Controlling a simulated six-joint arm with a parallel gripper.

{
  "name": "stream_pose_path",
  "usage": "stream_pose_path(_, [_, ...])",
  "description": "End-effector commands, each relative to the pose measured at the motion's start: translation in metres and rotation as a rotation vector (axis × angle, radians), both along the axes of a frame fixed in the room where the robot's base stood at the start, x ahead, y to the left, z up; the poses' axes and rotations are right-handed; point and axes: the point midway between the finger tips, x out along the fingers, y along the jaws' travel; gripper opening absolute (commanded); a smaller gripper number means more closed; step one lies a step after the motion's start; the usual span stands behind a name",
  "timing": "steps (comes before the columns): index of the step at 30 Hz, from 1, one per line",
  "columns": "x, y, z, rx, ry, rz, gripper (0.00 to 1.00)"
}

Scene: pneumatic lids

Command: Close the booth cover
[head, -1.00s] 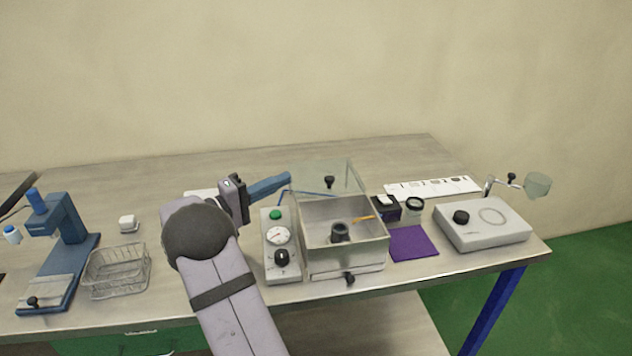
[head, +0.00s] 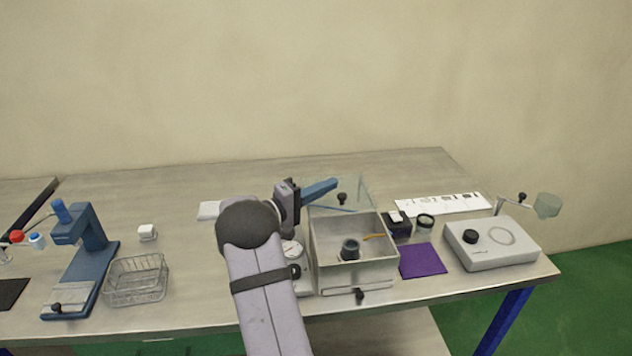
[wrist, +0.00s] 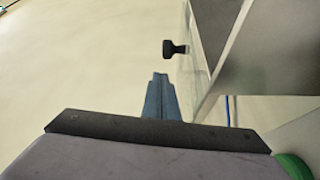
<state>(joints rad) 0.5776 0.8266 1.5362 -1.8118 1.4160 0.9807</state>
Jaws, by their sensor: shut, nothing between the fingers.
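The booth (head: 345,276) is a grey metal box with an open top and a dark cup-like piece inside. Its clear cover (head: 360,191) stands raised at the back edge, with a black knob (head: 342,198) on it. In the wrist view the knob (wrist: 175,49) sticks out from the panel on the side where my fingers are. My gripper (head: 334,183) has blue fingers, shut and empty, near the cover's upper left part. In the wrist view my gripper (wrist: 160,78) is below and left of the knob, apart from it.
A gauge (head: 291,249) sits left of the booth. Right of it are a purple mat (head: 422,261), a small jar (head: 425,222) and a white device (head: 492,247). A wire basket (head: 136,279) and blue stand (head: 92,255) are further left. The back of the table is mostly clear.

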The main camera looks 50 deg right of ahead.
Motion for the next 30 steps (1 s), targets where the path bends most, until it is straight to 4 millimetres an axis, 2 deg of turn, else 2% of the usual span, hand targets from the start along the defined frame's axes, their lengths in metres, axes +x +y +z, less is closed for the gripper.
stream_pose_path(9, [-0.017, 0.013, -0.003, -0.001, 0.0, 0.001, 0.0])
stream_pose_path(25, [-0.02, 0.016, -0.004, -0.001, -0.001, 0.0, 0.0])
stream_pose_path(30, [-0.027, 0.022, -0.005, -0.001, -0.001, 0.0, 0.0])
